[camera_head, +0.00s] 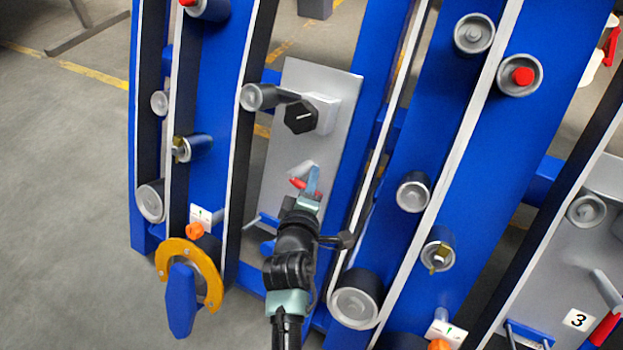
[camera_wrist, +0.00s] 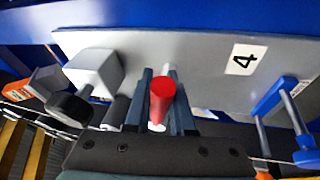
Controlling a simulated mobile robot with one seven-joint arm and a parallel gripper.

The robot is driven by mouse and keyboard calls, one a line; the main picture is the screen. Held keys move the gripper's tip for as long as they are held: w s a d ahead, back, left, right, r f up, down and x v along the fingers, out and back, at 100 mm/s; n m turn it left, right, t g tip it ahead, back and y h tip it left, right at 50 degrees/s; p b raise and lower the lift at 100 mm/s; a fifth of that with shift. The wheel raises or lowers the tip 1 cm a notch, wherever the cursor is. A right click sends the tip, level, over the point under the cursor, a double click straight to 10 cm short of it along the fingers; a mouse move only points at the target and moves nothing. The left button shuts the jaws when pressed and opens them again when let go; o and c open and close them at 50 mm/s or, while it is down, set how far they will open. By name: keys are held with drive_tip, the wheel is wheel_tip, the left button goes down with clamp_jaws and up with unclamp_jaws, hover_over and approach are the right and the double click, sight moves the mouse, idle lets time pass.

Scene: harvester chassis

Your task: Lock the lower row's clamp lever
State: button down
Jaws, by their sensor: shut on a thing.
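A clamp lever with a red handle (camera_head: 298,183) and a grey metal base sits on a grey plate (camera_head: 322,85) in the middle of the head view. My gripper (camera_head: 308,190) is at this lever, its fingers partly hiding it. In the wrist view the red handle (camera_wrist: 162,92) stands between the two dark fingers of my gripper (camera_wrist: 160,112), which is shut on it. The handle points toward the wrist camera. The lever's base is mostly hidden behind the handle and fingers. A second red-handled lever (camera_head: 604,328) is on the plate marked 3 at the lower right.
A black knob (camera_head: 300,117) on a grey block projects above the lever. Blue beams (camera_head: 475,150) with rollers flank the plate. A label 4 (camera_wrist: 243,58) and a blue bracket with rods (camera_wrist: 278,96) lie right of the fingers. A yellow ring with blue handle (camera_head: 182,300) is at lower left.

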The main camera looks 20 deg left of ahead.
drive_tip(key=shift+f, duration=0.15)
drive_tip(key=shift+s+a+f+m+h+b, duration=0.2)
drive_tip(key=shift+a+f+m+h+b, duration=0.7)
drive_tip(key=shift+m+b, duration=2.6)
drive_tip(key=shift+s+a+f+m+h+b, duration=0.1)
drive_tip(key=shift+s+a+m+h+b, duration=0.15)
drive_tip(key=shift+m+h+b, duration=2.35)
drive_tip(key=shift+s+a+f+m+h+b, duration=0.15)
drive_tip(key=shift+a+f+m+h+b, duration=0.25)
drive_tip(key=shift+m+b, duration=4)
drive_tip(key=shift+a+n+b, duration=0.15)
drive_tip(key=shift+n+b, duration=0.55)
drive_tip(key=shift+b, duration=0.1)
drive_tip(key=c, duration=0.8)
unclamp_jaws()
drive_tip(key=shift+o, duration=0.2)
